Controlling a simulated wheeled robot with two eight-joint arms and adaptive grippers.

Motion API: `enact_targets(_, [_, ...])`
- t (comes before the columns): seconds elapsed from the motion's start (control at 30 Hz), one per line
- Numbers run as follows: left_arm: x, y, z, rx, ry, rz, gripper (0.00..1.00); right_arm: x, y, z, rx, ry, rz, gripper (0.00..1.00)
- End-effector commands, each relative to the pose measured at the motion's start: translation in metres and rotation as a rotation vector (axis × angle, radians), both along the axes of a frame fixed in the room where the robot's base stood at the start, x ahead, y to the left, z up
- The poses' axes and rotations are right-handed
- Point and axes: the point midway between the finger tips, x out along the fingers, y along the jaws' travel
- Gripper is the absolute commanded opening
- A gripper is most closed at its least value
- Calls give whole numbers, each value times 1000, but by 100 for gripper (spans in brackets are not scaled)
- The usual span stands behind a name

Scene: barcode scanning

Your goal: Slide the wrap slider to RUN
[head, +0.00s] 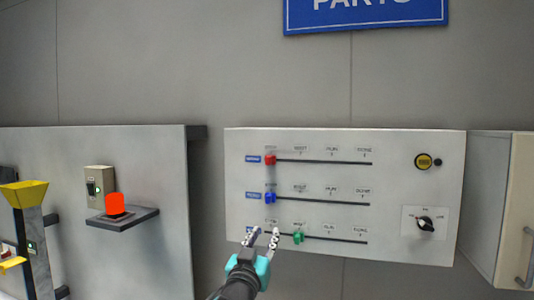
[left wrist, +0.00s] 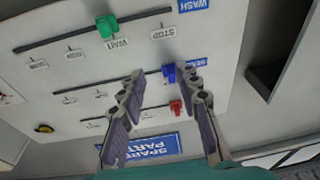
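A white panel (head: 400,142) carries three sliders on dark horizontal tracks. The red slider (head: 270,160) on top and the blue slider (head: 270,198) in the middle sit at the left ends. The green slider (head: 298,238) on the bottom track is at the WAIT label, which shows in the left wrist view (left wrist: 117,43). I cannot read for certain which row is labelled wrap. My left gripper (head: 261,237) is open and empty, its fingertips before the bottom row, left of the green slider. The wrist view shows its two fingers (left wrist: 160,82) apart. My right gripper is not in view.
A rotary knob (head: 425,224) and a yellow round button (head: 424,162) are at the panel's right. A red lamp-like block (head: 115,204) stands on a shelf (head: 123,219) to the left. A white cabinet (head: 490,195) stands at the right.

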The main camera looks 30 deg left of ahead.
Motion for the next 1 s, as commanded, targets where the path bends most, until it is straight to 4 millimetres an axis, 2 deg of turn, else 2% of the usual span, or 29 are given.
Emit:
enact_targets(0.03, [3,7,48,16,-45,-2,33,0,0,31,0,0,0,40])
enact_targets(0.1, [5,13,85,36,-101,-12,33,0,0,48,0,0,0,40])
enact_targets(0.23, [7,19,128,65,-171,-30,33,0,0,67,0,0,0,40])
enact_targets(0.3, [8,20,139,74,-192,-37,33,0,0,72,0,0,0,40])
enact_targets(0.43, [15,22,149,80,-206,-43,33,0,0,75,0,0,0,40])
enact_targets(0.8, [66,34,170,80,-205,-44,33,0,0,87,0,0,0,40])
enact_targets(1.0, [77,37,174,80,-205,-43,33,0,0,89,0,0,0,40])
